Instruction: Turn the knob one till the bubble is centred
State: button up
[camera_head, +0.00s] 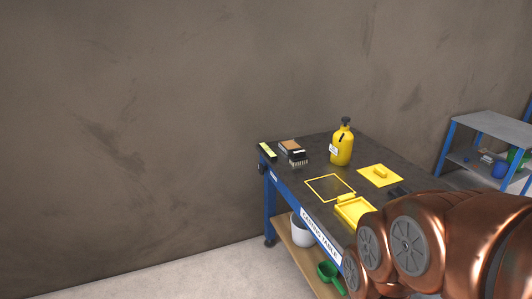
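The dark-topped, blue-framed table (312,171) stands against the wall, with a label on its front edge that seems to read "CASTING TABLE". A small yellow-green and dark strip (268,150) lies at its left corner; it may be a spirit level, but no bubble can be made out at this size. I cannot pick out knob one. My copper arm fills the lower right and hides the table's near right part. My gripper is not in view.
A yellow pump bottle (341,146), small boxes (292,151), a yellow plate with a handle (380,175) and a yellow tray (355,211) stand on the table. A white bucket (302,232) and green scoop (330,275) sit below. A shelf (494,127) stands at right. Floor at left is clear.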

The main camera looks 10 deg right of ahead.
aim_at(262, 168)
jog(key=u, duration=0.65)
jog(key=i, duration=0.6)
jog(key=u, duration=1.3)
jog(key=i, duration=1.7)
jog(key=z, duration=0.95)
jog(key=i, duration=0.6)
jog(key=z, duration=0.6)
